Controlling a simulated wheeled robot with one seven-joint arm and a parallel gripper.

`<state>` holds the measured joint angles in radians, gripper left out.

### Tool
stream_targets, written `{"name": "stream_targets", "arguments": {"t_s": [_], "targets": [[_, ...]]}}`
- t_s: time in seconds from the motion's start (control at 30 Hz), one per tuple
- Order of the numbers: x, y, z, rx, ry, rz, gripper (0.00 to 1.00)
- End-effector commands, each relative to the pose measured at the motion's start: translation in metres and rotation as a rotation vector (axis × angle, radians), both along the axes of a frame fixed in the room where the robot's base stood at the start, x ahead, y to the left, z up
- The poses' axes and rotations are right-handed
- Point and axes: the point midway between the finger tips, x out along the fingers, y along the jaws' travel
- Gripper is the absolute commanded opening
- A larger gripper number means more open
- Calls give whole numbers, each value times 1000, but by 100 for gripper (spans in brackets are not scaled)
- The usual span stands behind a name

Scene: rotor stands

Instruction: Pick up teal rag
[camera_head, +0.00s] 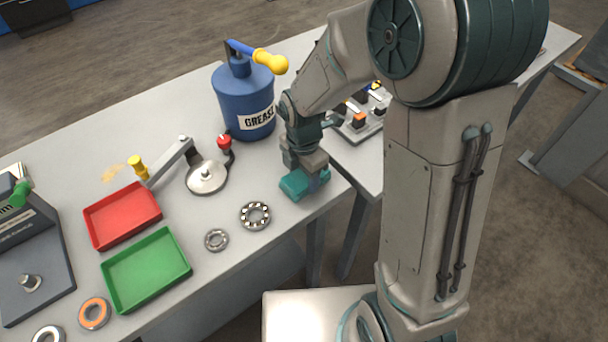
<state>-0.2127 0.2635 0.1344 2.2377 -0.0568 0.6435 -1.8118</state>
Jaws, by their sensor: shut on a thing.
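The fingers partly hide the rag. I cannot tell whether the rag touches the table top or is slightly above it.
A blue grease drum (244,103) stands behind my gripper. Bearings (255,215) and (216,240) lie to the left. A red tray (122,215) and a green tray (146,269) sit further left. A lever tool (206,177) stands near the drum.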

Motion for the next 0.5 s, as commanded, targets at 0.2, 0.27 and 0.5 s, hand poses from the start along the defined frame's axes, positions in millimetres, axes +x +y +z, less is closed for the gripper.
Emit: {"name": "stream_targets", "arguments": {"t_s": [0.2,0.27,0.5], "targets": [[1,0,28,1,-7,-1,35],[0,-3,40,1,-7,-3,35],[-24,-50,68,-1,-6,-6,35]]}}
